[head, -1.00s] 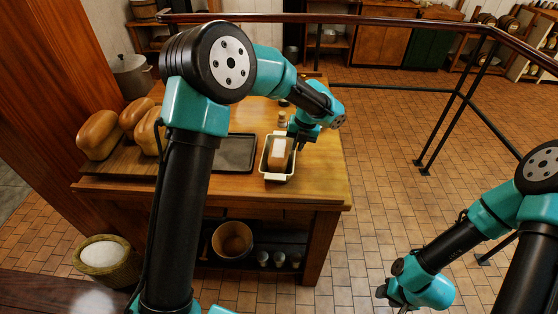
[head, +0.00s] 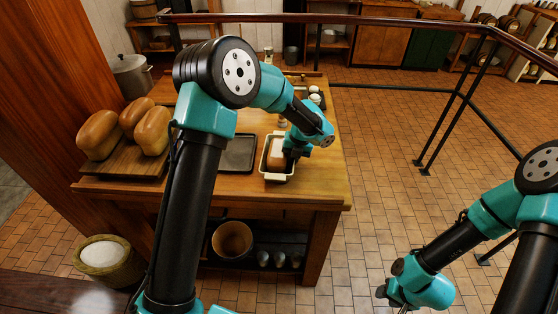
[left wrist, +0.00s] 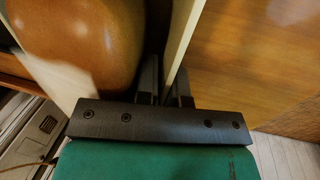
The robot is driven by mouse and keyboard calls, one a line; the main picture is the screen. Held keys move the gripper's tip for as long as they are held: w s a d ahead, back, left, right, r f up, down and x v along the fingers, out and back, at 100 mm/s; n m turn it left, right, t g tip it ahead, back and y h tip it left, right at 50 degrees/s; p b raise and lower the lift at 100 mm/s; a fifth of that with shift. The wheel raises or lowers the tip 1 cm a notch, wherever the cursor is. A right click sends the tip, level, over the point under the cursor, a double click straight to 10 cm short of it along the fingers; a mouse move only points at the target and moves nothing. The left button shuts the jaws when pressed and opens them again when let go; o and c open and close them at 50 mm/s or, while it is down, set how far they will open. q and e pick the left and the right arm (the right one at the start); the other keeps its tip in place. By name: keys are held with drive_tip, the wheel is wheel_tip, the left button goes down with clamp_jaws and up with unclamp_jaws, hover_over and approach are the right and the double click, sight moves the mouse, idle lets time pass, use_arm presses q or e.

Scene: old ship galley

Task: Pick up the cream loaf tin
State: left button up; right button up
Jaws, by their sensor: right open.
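The cream loaf tin (head: 267,177) stands on the wooden table near its front right, with a brown loaf (head: 277,150) inside. My left gripper (head: 289,162) points down at the tin's right side and hides part of that rim. In the left wrist view, its two fingers (left wrist: 167,86) stand apart on either side of the tin's cream wall (left wrist: 184,45), with a gap beside the left finger. The loaf (left wrist: 80,40) fills the upper left there. My right gripper (head: 393,299) is open and empty, low over the floor, far from the tin.
A dark baking tray (head: 238,153) lies left of the tin. A board (head: 125,160) with three loaves stands at the table's left. A small jar (head: 282,122) is behind the tin. The table top (head: 325,180) right of the tin is clear. A railing (head: 455,95) stands further right.

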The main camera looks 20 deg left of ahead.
use_arm(q)
drive_tip(key=shift+f, duration=0.25)
clamp_jaws()
drive_tip(key=shift+r, duration=0.2)
idle(0.4)
drive_tip(key=shift+r, duration=1.2)
drive_tip(key=s+d, duration=0.1)
drive_tip(key=s, duration=0.4)
drive_tip(key=s+d+r, duration=0.1)
drive_tip(key=s, duration=0.4)
drive_tip(key=s+d+r, duration=0.1)
drive_tip(key=s+d, duration=0.1)
drive_tip(key=s, duration=0.3)
drive_tip(key=shift+s+r, duration=0.15)
drive_tip(key=shift+s, duration=0.1)
